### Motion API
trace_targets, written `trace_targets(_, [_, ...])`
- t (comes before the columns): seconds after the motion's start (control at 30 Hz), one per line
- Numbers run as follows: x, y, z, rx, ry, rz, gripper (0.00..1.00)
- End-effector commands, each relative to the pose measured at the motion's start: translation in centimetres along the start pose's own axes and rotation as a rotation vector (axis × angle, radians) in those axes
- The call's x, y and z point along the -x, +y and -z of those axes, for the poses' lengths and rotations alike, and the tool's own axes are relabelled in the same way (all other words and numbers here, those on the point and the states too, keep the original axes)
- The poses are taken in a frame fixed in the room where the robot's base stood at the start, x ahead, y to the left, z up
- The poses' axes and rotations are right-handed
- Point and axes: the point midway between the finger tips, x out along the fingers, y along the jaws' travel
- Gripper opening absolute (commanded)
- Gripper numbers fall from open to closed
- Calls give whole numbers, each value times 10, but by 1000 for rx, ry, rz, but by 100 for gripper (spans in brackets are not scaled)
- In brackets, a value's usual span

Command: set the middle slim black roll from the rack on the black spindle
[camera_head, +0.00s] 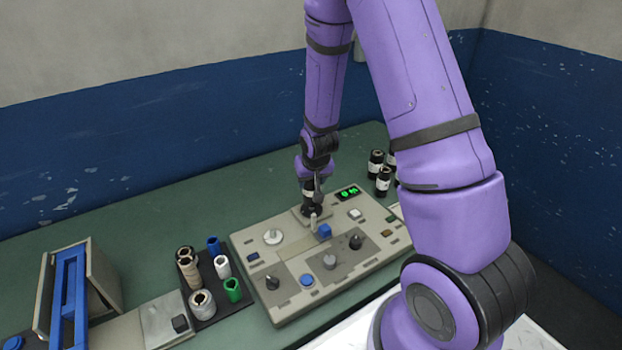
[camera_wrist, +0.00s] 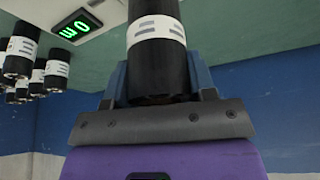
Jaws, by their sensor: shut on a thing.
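My gripper (camera_wrist: 157,78) is shut on a slim black roll (camera_wrist: 155,45) with a white printed label band. The blue fingers press on its two sides in the wrist view. In the head view the held roll (camera_head: 308,192) is upright over the back edge of the beige panel (camera_head: 290,310). A dark round part (camera_head: 312,210) shows directly beneath it. Whether this is the black spindle, and whether the roll touches it, I cannot tell. More black rolls with white labels (camera_head: 384,181) stand right of the panel's back corner; they also show in the wrist view (camera_wrist: 20,50).
The panel carries knobs, a blue block (camera_head: 324,231), a white round post (camera_head: 272,236) and a green lit display (camera_head: 348,192). A dark tray (camera_head: 206,262) with coloured and brown rolls stands left. A blue-and-beige frame (camera_head: 68,295) is further left. The green bench behind is clear.

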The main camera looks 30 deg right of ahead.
Motion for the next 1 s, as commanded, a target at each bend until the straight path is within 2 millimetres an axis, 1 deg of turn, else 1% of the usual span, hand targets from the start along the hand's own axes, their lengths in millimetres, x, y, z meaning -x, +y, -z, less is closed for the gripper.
trace_targets(1.0, [-19,0,-8,0,1,0,22])
